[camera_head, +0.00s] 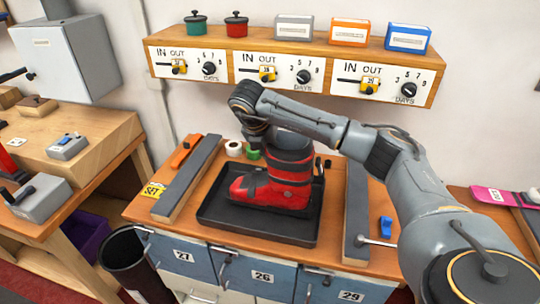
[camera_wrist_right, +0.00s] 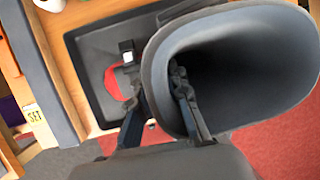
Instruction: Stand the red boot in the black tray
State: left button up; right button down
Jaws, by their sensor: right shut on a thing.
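The red boot (camera_head: 268,187) with dark bands is upright over the black tray (camera_head: 225,222), its toe pointing left in the head view. Its sole is at the tray's floor or just above it; I cannot tell which. My right gripper (camera_head: 257,142) is at the top of the boot's shaft. In the right wrist view, the boot's wide dark opening (camera_wrist_right: 245,65) fills the upper right, and the gripper (camera_wrist_right: 158,100) is shut on the shaft's wall, one finger inside and one outside. The tray (camera_wrist_right: 85,50) shows behind it. My left gripper is not in view.
Long grey-topped bars flank the tray on the left (camera_head: 188,178) and right (camera_head: 356,205). A white roll (camera_head: 233,149) and a green item (camera_head: 253,154) stand behind it. A blue object (camera_head: 386,227) lies at right. The shelf (camera_head: 290,65) overhangs the back.

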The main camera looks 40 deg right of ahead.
jog(key=shift+d+f+p, duration=0.1)
jog(key=shift+f+p, duration=0.4)
jog(key=shift+f, duration=0.5)
jog(key=c, duration=1.3)
grip_release()
jog(key=shift+s+f, duration=0.1)
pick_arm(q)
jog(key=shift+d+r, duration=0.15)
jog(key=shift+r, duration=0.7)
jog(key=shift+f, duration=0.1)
pick_arm(e)
jog(key=shift+a+r+b, duration=0.3)
jog(key=shift+r+b, duration=0.1)
jog(key=shift+r, duration=0.05)
jog(key=b+v, duration=0.2)
jog(key=v, duration=0.3)
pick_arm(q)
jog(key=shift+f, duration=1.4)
pick_arm(e)
jog(key=shift+v, duration=3.05)
